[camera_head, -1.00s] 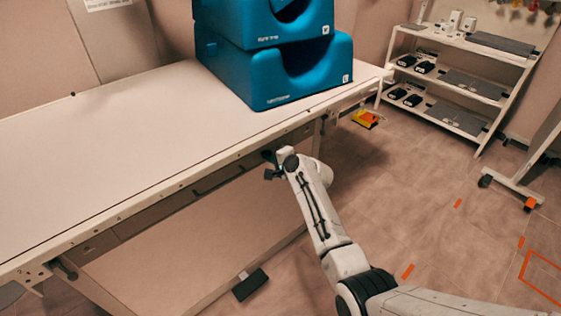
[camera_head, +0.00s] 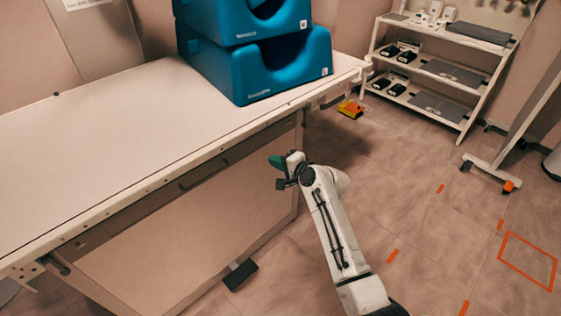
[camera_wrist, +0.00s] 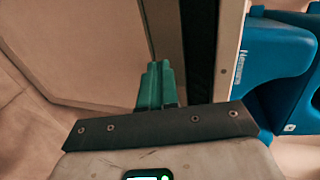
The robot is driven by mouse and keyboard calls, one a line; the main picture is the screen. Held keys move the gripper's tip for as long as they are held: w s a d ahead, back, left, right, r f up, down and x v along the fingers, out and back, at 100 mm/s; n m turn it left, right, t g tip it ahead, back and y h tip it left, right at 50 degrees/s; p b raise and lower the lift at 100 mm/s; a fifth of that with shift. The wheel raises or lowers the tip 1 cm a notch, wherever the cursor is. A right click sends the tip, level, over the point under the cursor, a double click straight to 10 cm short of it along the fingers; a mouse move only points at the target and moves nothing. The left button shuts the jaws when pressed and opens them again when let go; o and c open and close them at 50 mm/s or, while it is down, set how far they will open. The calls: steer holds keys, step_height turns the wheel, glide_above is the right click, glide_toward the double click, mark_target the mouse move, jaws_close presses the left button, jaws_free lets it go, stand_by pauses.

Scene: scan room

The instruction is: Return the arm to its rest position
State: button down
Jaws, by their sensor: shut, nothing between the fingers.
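My gripper (camera_head: 277,162) is at the end of my white arm, in front of the near long side of the table, below the level of its top. Its green fingers (camera_wrist: 156,86) show in the wrist view, closed together with nothing between them. The gripper looks apart from the table, though the exact gap is hard to tell. My arm reaches up from the bottom of the head view over open floor.
A white table (camera_head: 100,125) fills the left, with stacked blue foam supports (camera_head: 262,72) at its far end. A shelf rack (camera_head: 440,70) stands at the back right. A yellow-orange object (camera_head: 350,109) lies beyond the table. The floor right of my arm is mostly clear.

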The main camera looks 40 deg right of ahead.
steer(key=shift+s+r, duration=0.2)
steer(key=shift+s, duration=0.5)
steer(key=s+a+f+n+g+y+p, duration=0.1)
steer(key=s+a+f+n+g, duration=0.3)
steer(key=s+a, duration=0.4)
steer(key=s+a+f+n+g+y+p, duration=0.1)
steer(key=s+a+f+n+g+p, duration=0.15)
steer(key=s+a+n, duration=0.4)
steer(key=s+r+n+g+h, duration=0.1)
steer(key=s+n+g, duration=0.2)
steer(key=s, duration=0.8)
steer(key=s+a+r+n+g+h, duration=0.1)
steer(key=s+n+g, duration=0.3)
steer(key=s, duration=0.7)
steer(key=shift+a+r, duration=0.3)
steer(key=shift+r, duration=0.05)
